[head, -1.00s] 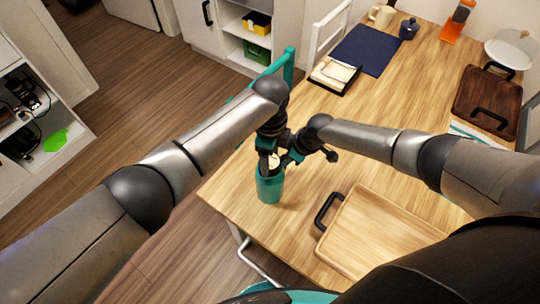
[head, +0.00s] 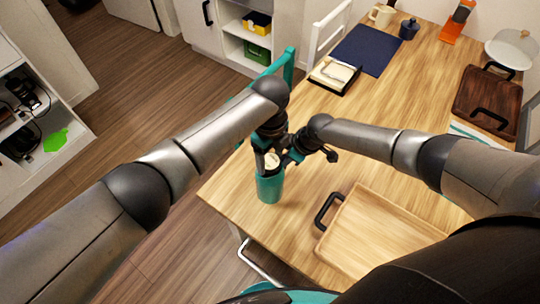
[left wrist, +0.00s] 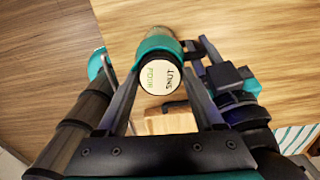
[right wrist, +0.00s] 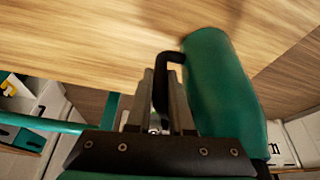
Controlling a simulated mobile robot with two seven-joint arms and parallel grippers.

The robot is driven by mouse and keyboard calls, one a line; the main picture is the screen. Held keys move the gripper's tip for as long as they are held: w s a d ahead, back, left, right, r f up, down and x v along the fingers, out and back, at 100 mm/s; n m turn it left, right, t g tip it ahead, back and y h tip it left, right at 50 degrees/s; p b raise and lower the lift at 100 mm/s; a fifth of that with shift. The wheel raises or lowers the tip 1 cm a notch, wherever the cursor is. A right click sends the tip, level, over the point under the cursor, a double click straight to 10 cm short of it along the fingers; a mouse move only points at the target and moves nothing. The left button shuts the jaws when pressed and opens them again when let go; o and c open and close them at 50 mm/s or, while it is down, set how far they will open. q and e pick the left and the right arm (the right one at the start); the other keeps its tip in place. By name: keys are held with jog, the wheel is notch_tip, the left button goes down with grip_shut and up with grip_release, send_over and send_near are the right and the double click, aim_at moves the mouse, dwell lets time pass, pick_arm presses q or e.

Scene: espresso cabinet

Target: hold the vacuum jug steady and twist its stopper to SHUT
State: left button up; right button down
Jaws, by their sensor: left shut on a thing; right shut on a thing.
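The teal vacuum jug (head: 270,188) stands upright near the table's front left edge. Its round cream stopper (head: 271,160) is on top. In the left wrist view the stopper (left wrist: 160,77) faces the camera, with dark SHUT lettering on its right half and green POUR lettering on its left, both reading sideways. My left gripper (head: 268,152) comes from above, its fingers on either side of the stopper and shut on it. My right gripper (right wrist: 164,92) is shut on the jug's black handle (right wrist: 171,58), beside the teal body (right wrist: 222,85). Any pointer mark is too small to make out.
A wooden tray (head: 380,232) with black handles lies right of the jug. A dark blue mat (head: 367,50) and a small black-edged box (head: 335,75) lie farther back. A teal chair (head: 288,66) stands at the table's left edge. The table between is clear.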

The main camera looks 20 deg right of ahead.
aim_at(270, 161)
pick_arm(q)
jog(key=shift+d+r, duration=0.1)
jog(key=o, duration=1.4)
notch_tip(270, 161, up, 12)
